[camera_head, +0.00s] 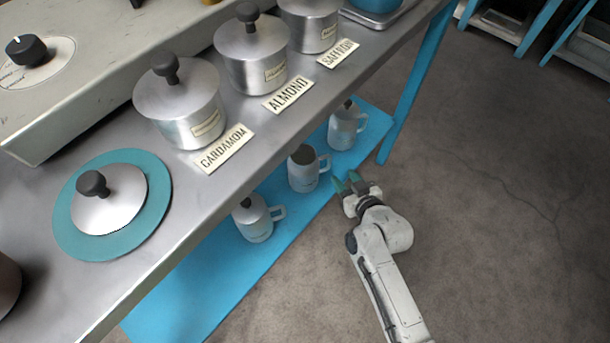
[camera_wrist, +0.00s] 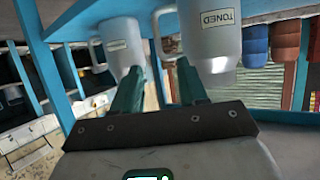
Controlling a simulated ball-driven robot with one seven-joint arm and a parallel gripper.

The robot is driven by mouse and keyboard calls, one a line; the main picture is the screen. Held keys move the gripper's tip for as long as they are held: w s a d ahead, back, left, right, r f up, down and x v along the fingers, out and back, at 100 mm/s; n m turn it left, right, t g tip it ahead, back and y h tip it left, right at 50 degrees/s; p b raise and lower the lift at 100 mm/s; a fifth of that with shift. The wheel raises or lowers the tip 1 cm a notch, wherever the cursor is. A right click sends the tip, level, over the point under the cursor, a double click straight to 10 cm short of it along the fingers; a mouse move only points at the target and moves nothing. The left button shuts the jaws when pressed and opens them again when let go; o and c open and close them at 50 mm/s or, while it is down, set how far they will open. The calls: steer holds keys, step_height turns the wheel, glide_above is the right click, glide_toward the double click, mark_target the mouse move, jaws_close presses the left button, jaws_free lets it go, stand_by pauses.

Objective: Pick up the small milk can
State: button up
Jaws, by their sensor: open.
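Three pale grey milk cans with side handles stand on the blue lower shelf: a near one (camera_head: 255,222), a middle one (camera_head: 304,176) with a dark top, and a far one (camera_head: 342,130). I cannot tell which is the small can. My gripper (camera_head: 348,184) is just off the shelf's outer edge, to the right of the middle can, open and empty. In the wrist view, its green fingers (camera_wrist: 160,88) are spread apart. A can labelled TONED (camera_wrist: 212,45) is beyond the right finger, and another can (camera_wrist: 122,48) is beyond the left one.
The blue shelf (camera_head: 195,290) lies under a metal counter (camera_head: 190,190). On the counter are lidded pots labelled CARDAMOM (camera_head: 185,105), ALMOND (camera_head: 250,60) and SAFFRON (camera_head: 312,28), plus a teal-rimmed lid (camera_head: 80,235). A blue table leg (camera_head: 412,85) stands past the far can. Floor at right is clear.

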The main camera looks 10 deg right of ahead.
mark_target(330, 161)
steer(key=b+x, duration=0.1)
steer(key=x, duration=0.4)
steer(key=shift+w+f+b, duration=0.25)
steer(key=shift+w+b, duration=0.1)
steer(key=shift+b, duration=0.05)
steer(key=shift+b+x, duration=1.35)
steer(key=shift+x, duration=1.35)
steer(key=shift+s+f, duration=0.1)
jaws_close()
